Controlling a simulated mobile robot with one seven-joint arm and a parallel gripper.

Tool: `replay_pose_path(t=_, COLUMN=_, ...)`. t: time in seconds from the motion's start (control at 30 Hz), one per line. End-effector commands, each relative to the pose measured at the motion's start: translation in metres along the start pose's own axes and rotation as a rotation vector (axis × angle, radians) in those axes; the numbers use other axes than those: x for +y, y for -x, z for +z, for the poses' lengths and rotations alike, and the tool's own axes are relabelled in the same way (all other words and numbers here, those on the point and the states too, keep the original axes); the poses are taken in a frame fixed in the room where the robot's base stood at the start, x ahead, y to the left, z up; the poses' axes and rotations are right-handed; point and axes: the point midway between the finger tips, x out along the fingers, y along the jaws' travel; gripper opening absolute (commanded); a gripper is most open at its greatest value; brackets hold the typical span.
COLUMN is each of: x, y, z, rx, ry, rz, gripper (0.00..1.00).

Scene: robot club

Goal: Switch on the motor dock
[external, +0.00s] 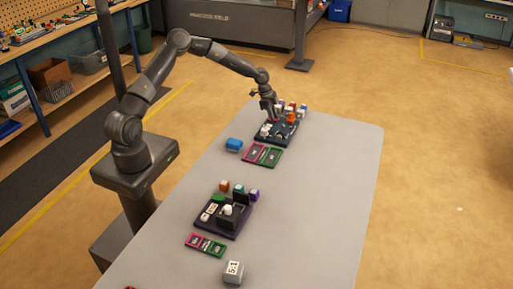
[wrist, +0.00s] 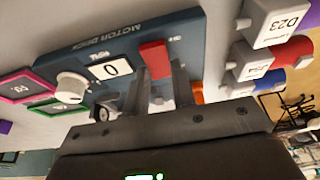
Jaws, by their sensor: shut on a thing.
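The motor dock (wrist: 190,30) is a dark blue panel with faint "MOTOR DOCK" lettering in the wrist view. It also shows at the far end of the table in the external view (external: 265,140). A red switch piece (wrist: 155,57) stands on it, beside a white "0" label (wrist: 110,68). A white round knob (wrist: 71,88) is further left on the panel. My gripper (wrist: 160,74) is shut on the red piece, with one finger on either side. In the external view my gripper (external: 269,116) is low over the dock, and the red piece cannot be made out.
Labelled plug-like blocks (wrist: 275,24) stand right of the dock. A pink and green tray (external: 263,155) and a blue block (external: 234,145) lie nearby. A second, dark purple dock (external: 232,229) and a grey box (external: 233,273) are closer. The table's right side is clear.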

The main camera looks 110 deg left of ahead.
Motion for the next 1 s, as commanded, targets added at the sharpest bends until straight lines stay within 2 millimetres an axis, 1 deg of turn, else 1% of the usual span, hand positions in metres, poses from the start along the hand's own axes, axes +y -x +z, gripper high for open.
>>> replay_pose_path(t=0.3, x=0.0004, y=-0.003, z=-0.0051, rx=-0.163, ry=-0.003, rz=-0.001, gripper=0.01)
replay_pose_path(t=0.5, x=0.0004, y=-0.0045, z=-0.0058, rx=-0.239, ry=-0.001, rz=0.0, gripper=0.01)
replay_pose_path(t=0.93, x=-0.0004, y=-0.0037, z=-0.0056, rx=-0.26, ry=0.001, rz=-0.001, gripper=0.01)
replay_pose_path(t=0.97, x=-0.0004, y=-0.0037, z=-0.0056, rx=-0.26, ry=0.001, rz=-0.001, gripper=0.25)
replay_pose_path(t=1.0, x=-0.0004, y=-0.0036, z=-0.0056, rx=-0.26, ry=0.001, rz=-0.001, gripper=0.28)
